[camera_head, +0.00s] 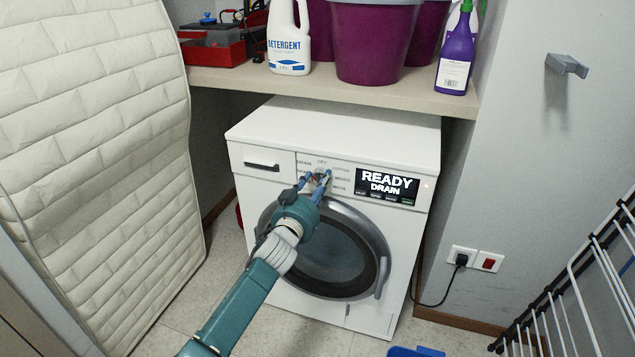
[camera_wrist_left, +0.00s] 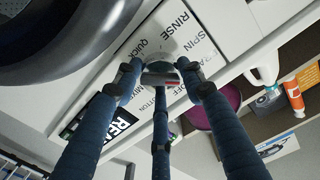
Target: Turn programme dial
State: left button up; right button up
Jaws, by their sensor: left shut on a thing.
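The white washing machine (camera_head: 335,130) stands under a shelf. Its display (camera_head: 387,185) reads "READY" and "DRAIN". The programme dial is on the front panel left of the display; in the head view my left gripper (camera_head: 315,181) mostly covers it. In the left wrist view the silvery dial (camera_wrist_left: 160,74) sits between the fingers of my left gripper (camera_wrist_left: 160,82), which are shut on it. Labels such as "RINSE", "SPIN", "QUICK" and "OFF" ring the dial. The dial's pointer direction is hard to tell. My right gripper is not in view.
The round door (camera_head: 335,250) is below the panel, behind my left arm. The shelf (camera_head: 400,92) above holds a detergent bottle (camera_head: 289,40), purple buckets (camera_head: 372,40) and a spray bottle (camera_head: 457,52). A mattress (camera_head: 95,150) leans at left, a drying rack (camera_head: 590,285) stands at right.

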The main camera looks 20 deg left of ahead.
pick_arm(q)
jog(key=shift+f, duration=0.3)
jog(key=o, duration=1.2)
jog(key=shift+c, duration=0.2)
jog(key=shift+r, duration=0.1)
jog(key=s, duration=1.2)
jog(key=shift+a, duration=0.3)
